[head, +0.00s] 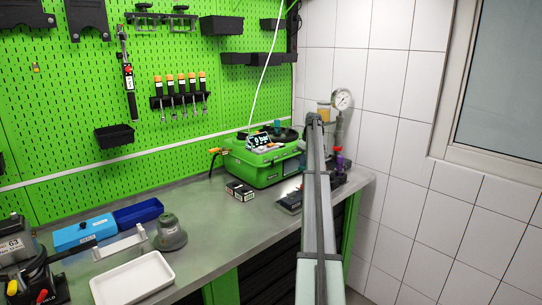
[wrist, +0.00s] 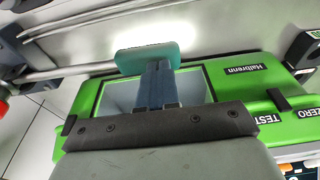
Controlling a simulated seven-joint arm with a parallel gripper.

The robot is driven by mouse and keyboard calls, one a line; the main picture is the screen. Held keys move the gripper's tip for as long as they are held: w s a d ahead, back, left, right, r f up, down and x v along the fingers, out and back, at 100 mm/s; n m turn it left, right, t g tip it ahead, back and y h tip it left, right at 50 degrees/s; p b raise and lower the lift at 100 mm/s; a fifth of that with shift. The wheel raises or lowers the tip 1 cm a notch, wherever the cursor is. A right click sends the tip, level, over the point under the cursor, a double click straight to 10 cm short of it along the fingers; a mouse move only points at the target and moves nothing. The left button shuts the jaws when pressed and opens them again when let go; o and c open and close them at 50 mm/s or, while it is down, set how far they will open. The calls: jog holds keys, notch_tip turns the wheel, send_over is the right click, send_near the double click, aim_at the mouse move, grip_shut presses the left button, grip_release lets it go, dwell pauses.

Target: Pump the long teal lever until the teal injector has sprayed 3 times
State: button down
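The lever's teal grip (wrist: 135,60) shows in the wrist view on the end of a metal rod (wrist: 60,75) running to the left. My gripper (wrist: 157,66) has its two fingers together, with the tips against or just over the teal grip; exact contact is unclear. The fingers do not appear to be around the grip. I cannot make out the teal injector or any spray in either view.
A green case (head: 262,168) with a small pressure display (head: 260,139) stands on the grey bench (head: 215,205). A round gauge (head: 342,99) is at the back right. A small box (head: 240,190), white tray (head: 133,281) and blue box (head: 84,232) stand further left.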

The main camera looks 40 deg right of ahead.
jog(key=shift+f, duration=0.5)
jog(key=shift+d+r, duration=0.2)
jog(key=shift+r, duration=1.35)
jog(key=shift+d+r, duration=0.2)
jog(key=shift+r, duration=1.3)
jog(key=shift+f, duration=0.2)
jog(key=shift+a+f, duration=0.2)
jog(key=shift+f, duration=1.3)
jog(key=shift+a+f, duration=0.2)
jog(key=shift+f, duration=1.25)
jog(key=shift+r, duration=0.1)
